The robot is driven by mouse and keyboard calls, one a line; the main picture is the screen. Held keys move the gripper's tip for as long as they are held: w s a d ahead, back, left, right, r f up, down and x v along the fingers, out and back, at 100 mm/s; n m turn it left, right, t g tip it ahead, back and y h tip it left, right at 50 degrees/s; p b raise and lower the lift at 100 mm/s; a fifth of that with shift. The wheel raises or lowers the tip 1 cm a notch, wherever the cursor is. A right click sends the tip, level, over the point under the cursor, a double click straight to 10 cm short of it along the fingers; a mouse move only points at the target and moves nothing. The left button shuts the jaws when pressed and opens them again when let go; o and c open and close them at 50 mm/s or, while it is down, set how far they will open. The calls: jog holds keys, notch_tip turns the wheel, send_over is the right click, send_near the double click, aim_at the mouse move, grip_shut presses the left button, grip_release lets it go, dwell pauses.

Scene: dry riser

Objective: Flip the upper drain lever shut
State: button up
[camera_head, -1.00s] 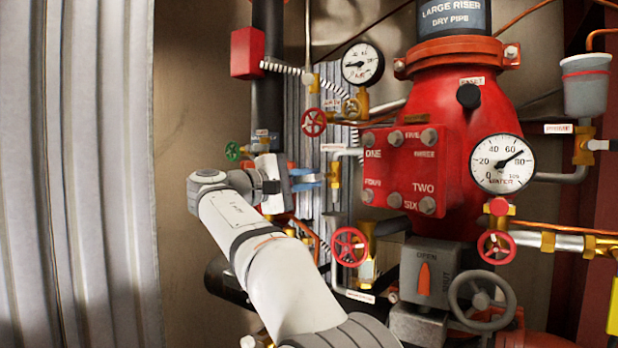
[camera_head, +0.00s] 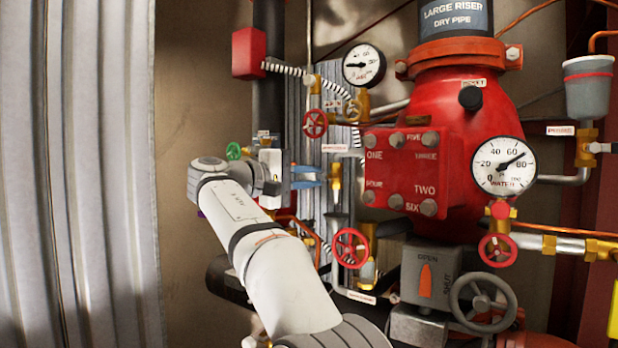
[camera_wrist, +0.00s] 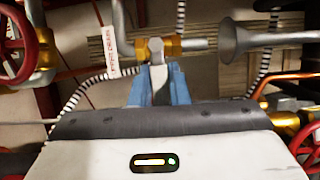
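The upper drain lever (camera_wrist: 158,78) is a grey handle on a brass valve (camera_wrist: 150,48), pointing toward the wrist camera. The brass valve also shows in the head view (camera_head: 335,177), left of the red riser body. My gripper (camera_wrist: 159,88) has blue fingers, one on each side of the lever. In the wrist view the lever fills the narrow gap and the fingers look shut on it. In the head view my gripper (camera_head: 305,177) reaches the valve from the left; the lever is too small to make out there.
A grey funnel (camera_wrist: 243,38) lies beyond the pipe end. Red handwheels (camera_head: 315,123) (camera_head: 350,247) sit above and below the valve. The red riser (camera_head: 455,140) with gauges stands to the right. A corrugated panel (camera_head: 75,170) is on the left.

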jog(key=o, duration=0.4)
